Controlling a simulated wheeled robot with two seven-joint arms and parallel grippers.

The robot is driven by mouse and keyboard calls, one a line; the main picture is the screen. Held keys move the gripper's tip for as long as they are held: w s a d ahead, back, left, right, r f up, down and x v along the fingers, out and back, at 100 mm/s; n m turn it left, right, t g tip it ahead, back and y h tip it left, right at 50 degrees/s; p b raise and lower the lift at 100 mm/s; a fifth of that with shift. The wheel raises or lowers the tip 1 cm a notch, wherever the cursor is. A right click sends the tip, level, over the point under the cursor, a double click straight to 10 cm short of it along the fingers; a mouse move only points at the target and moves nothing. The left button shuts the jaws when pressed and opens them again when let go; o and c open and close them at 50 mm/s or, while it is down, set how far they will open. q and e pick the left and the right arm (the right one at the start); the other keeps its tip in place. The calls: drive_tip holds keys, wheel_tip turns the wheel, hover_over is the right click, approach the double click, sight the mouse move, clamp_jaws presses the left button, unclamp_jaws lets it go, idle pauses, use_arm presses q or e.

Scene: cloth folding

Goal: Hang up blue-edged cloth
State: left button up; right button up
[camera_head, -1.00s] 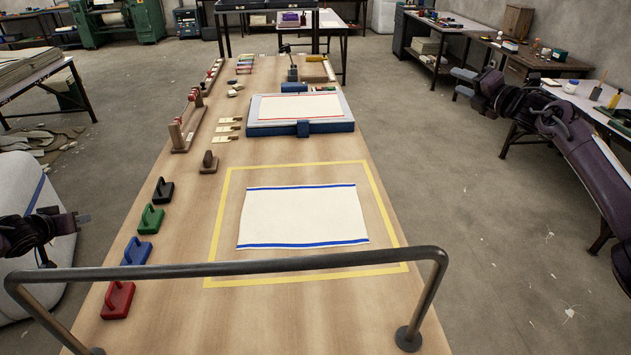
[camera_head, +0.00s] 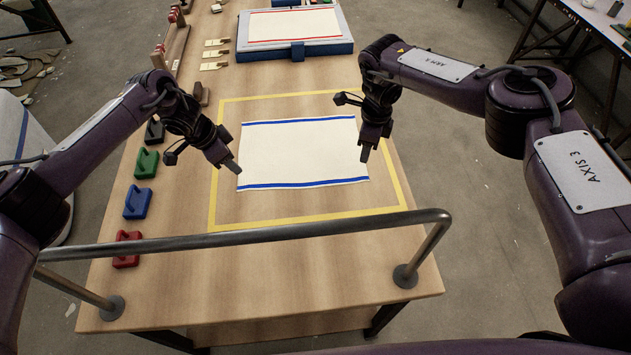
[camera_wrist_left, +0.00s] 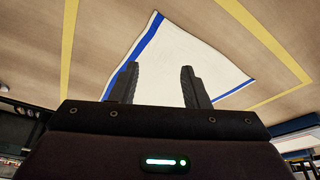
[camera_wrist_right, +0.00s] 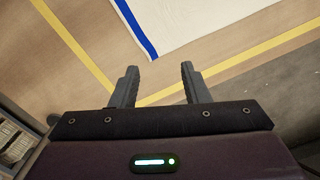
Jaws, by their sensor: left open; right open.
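The white cloth with blue edges (camera_head: 300,152) lies flat on the table inside the yellow outline, with one blue stripe at its far edge and one at its near edge. My left gripper (camera_head: 233,168) is open and empty above the cloth's left side; the cloth shows beyond its fingers in the left wrist view (camera_wrist_left: 160,82). My right gripper (camera_head: 365,155) is open and empty by the cloth's right edge. In the right wrist view the cloth (camera_wrist_right: 190,20) shows beyond its fingers (camera_wrist_right: 158,82). Neither gripper holds the cloth.
A metal rail (camera_head: 270,234) crosses the table's near end. Black, green (camera_head: 147,163), blue (camera_head: 138,202) and red (camera_head: 127,248) handled blocks line the left side. A blue-rimmed press (camera_head: 295,47) bearing a red-edged cloth (camera_head: 294,24) stands farther back. A wooden rack (camera_head: 172,45) stands at the left.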

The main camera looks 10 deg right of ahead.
use_arm(q)
hover_over(244, 186)
drive_tip(key=f, duration=0.7)
drive_tip(key=shift+s+a, duration=0.3)
drive_tip(key=shift+a, duration=0.1)
use_arm(e)
drive_tip(key=f, duration=0.4)
drive_tip(key=s+f, duration=0.1)
drive_tip(key=f, duration=0.2)
use_arm(q)
drive_tip(key=shift+f, duration=0.85)
use_arm(e)
drive_tip(key=shift+f, duration=0.85)
use_arm(q)
drive_tip(key=shift+f, duration=0.1)
use_arm(e)
drive_tip(key=shift+f, duration=0.1)
drive_tip(key=shift+c, duration=0.2)
use_arm(q)
clamp_jaws()
use_arm(e)
clamp_jaws()
use_arm(q)
drive_tip(key=shift+a+r, duration=0.1)
drive_tip(key=shift+r, duration=0.1)
